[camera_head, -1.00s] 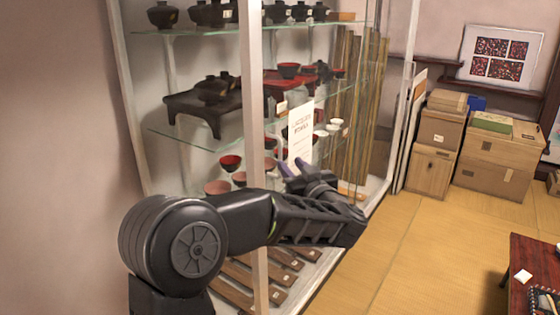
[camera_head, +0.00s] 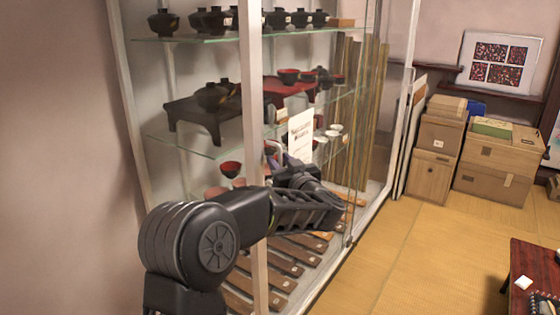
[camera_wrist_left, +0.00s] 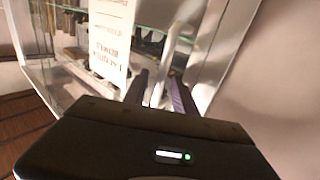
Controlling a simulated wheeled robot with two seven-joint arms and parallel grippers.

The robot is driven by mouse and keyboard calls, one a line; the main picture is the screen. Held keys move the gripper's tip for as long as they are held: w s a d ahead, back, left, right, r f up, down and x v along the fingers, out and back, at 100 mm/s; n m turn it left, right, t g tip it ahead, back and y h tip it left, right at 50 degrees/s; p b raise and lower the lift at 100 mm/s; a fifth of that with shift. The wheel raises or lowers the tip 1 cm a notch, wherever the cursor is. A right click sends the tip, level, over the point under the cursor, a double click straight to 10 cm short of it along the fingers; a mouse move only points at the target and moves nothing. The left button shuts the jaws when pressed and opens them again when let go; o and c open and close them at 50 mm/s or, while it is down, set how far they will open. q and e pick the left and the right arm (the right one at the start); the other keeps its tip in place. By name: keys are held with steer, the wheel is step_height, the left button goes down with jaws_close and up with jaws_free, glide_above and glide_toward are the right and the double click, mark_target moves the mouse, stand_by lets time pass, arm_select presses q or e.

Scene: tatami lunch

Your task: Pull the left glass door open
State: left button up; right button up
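The glass cabinet has a white corner post (camera_head: 252,90), and its front glass (camera_head: 335,165) runs from there to the right. The left glass door is the part of this front nearest the post; I see no clear gap along it. My left gripper (camera_head: 274,153) is just right of the post, in front of the glass. In the left wrist view the fingers (camera_wrist_left: 160,92) are apart, pointing at the glass beside the white frame (camera_wrist_left: 220,50). I cannot tell whether they touch a handle or the frame. My right gripper is not in view.
Behind the glass are black and red bowls (camera_head: 231,168), a white sign (camera_head: 300,135) and wooden strips on the cabinet floor. Cardboard boxes (camera_head: 497,165) stand at the back right. A dark red table (camera_head: 530,262) is at lower right. The yellow floor (camera_head: 410,250) between is clear.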

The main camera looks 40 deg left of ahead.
arm_select(q)
steer(key=shift+w+a, duration=0.1)
steer(key=shift+a, duration=0.05)
steer(key=shift+c, duration=0.3)
jaws_close()
stand_by(1.1)
